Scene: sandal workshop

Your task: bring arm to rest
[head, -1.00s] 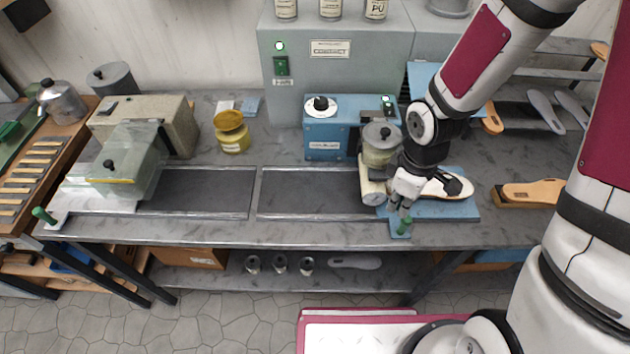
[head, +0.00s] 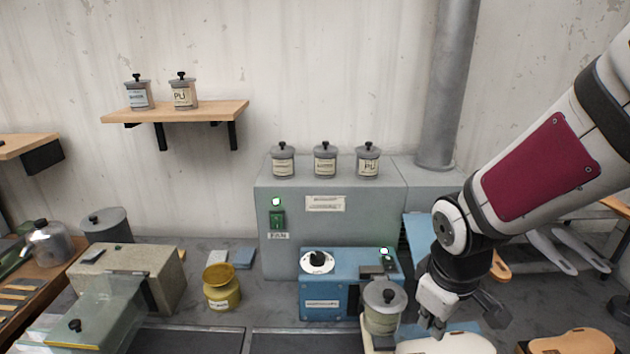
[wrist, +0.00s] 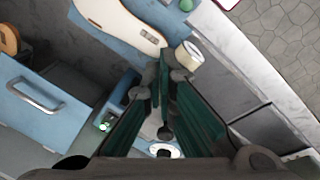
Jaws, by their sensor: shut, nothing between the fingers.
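My arm reaches in from the right in the head view, and my gripper (head: 437,322) points down over the bench, close beside a lidded grey pot (head: 383,305). In the wrist view my gripper (wrist: 163,75) has its dark green fingers together with nothing between them. A pale sole (head: 448,345) lies below the gripper, cut off by the head view's lower edge. The wrist view shows the sole (wrist: 118,18) on a blue mat (wrist: 165,22), apart from the fingers.
A blue machine (head: 325,285) with a dial stands left of the gripper, before a grey fan cabinet (head: 330,235) topped with jars. A yellow jar (head: 222,290) stands further left. Tan and grey soles lie at right. A wall shelf (head: 175,112) holds two jars.

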